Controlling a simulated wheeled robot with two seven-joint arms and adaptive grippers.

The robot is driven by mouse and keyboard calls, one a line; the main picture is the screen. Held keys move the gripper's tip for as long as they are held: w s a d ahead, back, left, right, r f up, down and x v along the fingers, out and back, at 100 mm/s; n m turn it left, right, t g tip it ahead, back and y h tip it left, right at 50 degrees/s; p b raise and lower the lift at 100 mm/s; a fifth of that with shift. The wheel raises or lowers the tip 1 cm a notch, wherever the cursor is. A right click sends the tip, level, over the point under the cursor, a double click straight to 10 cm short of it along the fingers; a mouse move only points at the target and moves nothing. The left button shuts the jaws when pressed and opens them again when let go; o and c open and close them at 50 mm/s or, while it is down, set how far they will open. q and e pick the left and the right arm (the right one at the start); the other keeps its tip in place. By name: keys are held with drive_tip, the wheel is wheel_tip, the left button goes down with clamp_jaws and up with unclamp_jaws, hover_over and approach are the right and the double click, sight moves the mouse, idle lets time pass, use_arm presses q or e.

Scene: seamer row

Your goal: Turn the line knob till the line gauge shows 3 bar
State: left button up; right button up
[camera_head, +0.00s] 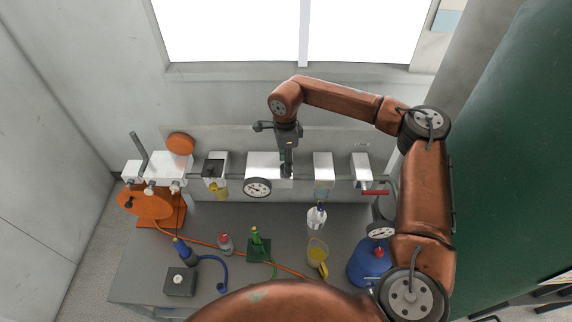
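A round white-faced gauge (257,187) with a dark rim hangs at the front of a white box (262,164) in the middle of the wall row; its needle is too small to read. My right gripper (287,170) points down at the right part of this box. Its fingers look close together, but whether they hold anything is unclear. I cannot make out a line knob; it may be hidden behind the gripper. A second gauge (380,231) sits lower right, beside my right arm. My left gripper is not in view.
Other white boxes (323,165) sit along the row, with a red lever (375,192) at the right. An orange reel (145,202) stands left. The grey bench (215,285) holds a green bottle (257,245), a yellow jug (318,254), a blue container (366,267) and hoses.

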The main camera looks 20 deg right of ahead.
wheel_tip(320, 180, up, 11)
idle(0.3)
drive_tip(key=shift+f, duration=0.1)
